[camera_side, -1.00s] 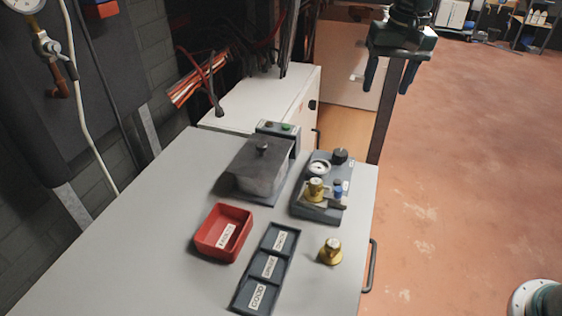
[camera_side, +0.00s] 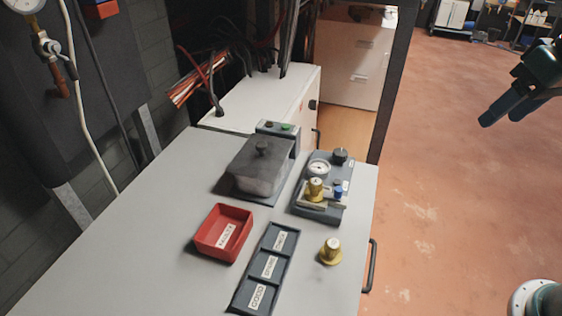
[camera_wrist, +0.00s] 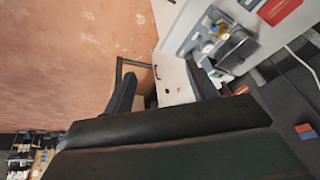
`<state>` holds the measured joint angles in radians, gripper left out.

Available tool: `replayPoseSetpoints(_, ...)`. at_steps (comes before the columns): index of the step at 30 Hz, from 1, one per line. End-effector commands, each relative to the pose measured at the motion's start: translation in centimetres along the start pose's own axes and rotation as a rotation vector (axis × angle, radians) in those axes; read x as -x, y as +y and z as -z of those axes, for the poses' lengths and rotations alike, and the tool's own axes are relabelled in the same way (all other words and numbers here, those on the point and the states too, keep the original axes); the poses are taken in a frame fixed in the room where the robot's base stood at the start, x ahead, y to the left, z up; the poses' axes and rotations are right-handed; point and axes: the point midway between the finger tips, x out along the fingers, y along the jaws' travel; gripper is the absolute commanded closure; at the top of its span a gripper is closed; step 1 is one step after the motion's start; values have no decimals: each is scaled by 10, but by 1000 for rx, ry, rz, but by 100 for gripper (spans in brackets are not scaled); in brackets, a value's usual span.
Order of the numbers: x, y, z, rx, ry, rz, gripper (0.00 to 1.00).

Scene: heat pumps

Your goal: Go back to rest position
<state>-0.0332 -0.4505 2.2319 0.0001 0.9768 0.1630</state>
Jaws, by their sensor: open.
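My gripper (camera_side: 497,108) is at the upper right in the side view, over the open floor and well to the right of the table. It points down and to the left, with nothing visible between its fingers. In the wrist view my gripper (camera_wrist: 165,85) shows two fingers spread apart, with empty space between them. The grey table (camera_side: 135,235) is apart from it, and its edge shows in the upper right of the wrist view.
On the table are a red bin (camera_side: 222,233), a three-compartment labelled tray (camera_side: 268,267), a grey lidded box (camera_side: 260,168), a gauge fixture (camera_side: 322,190) holding a brass part, and a loose brass part (camera_side: 330,251). A dark post (camera_side: 388,90) stands behind. The floor (camera_side: 460,200) is clear.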

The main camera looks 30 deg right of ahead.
Motion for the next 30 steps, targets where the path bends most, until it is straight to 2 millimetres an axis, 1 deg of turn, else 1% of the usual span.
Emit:
replayPoseSetpoints(1,2,3,-11,14,16,1,43)
replayPoseSetpoints(6,2,11,-44,69,62,0,43)
replayPoseSetpoints(9,0,15,-60,96,82,-2,43)
replayPoseSetpoints(12,-3,17,-72,116,98,-3,43)
replayPoseSetpoints(18,-5,19,-81,133,109,-5,43)
replayPoseSetpoints(30,-5,19,-81,133,109,-5,43)
